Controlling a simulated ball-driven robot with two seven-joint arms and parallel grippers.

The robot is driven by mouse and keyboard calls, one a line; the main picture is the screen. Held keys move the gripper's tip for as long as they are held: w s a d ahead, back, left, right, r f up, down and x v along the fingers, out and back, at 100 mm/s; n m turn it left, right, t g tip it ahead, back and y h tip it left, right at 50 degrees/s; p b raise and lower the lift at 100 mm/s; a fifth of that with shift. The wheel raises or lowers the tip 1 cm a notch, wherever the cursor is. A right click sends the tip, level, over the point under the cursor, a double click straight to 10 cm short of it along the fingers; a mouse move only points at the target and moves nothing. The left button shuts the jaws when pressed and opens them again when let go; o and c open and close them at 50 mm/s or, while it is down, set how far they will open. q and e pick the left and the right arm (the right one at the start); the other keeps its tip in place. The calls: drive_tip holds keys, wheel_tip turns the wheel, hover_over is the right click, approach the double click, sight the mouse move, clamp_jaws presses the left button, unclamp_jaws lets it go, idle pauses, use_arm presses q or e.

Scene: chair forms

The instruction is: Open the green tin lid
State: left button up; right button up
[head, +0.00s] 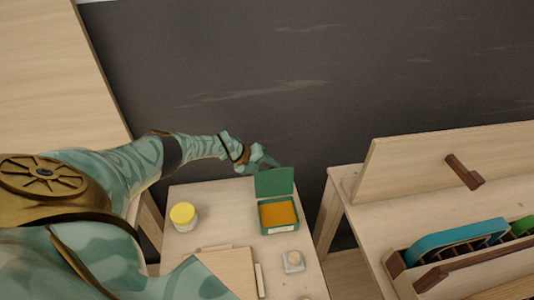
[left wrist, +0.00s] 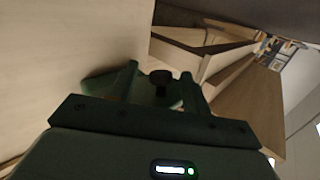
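The green tin (head: 279,229) stands on the small wooden table, with an orange-yellow inside showing. Its green lid (head: 274,181) stands raised, roughly upright, at the tin's back edge. My left gripper (head: 268,162) is just behind and above the lid's top edge; whether it touches the lid is unclear. In the left wrist view its two fingers (left wrist: 162,90) stand apart, with a small dark knob-like piece (left wrist: 160,79) showing between them. A green surface, likely the lid (left wrist: 100,86), shows beyond the fingers. My right gripper is not in view.
A yellow-topped jar (head: 183,216), a wooden board (head: 228,271) and a small pale block with a grey top (head: 293,261) share the small table (head: 210,195). To the right, a bench (head: 360,215) holds a wooden rack with teal and green pieces (head: 455,243).

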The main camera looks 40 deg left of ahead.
use_arm(q)
drive_tip(key=shift+r, duration=0.1)
drive_tip(key=p+v, duration=0.5)
drive_tip(key=v, duration=1.1)
drive_tip(key=shift+p, duration=0.3)
drive_tip(key=shift+s, duration=0.1)
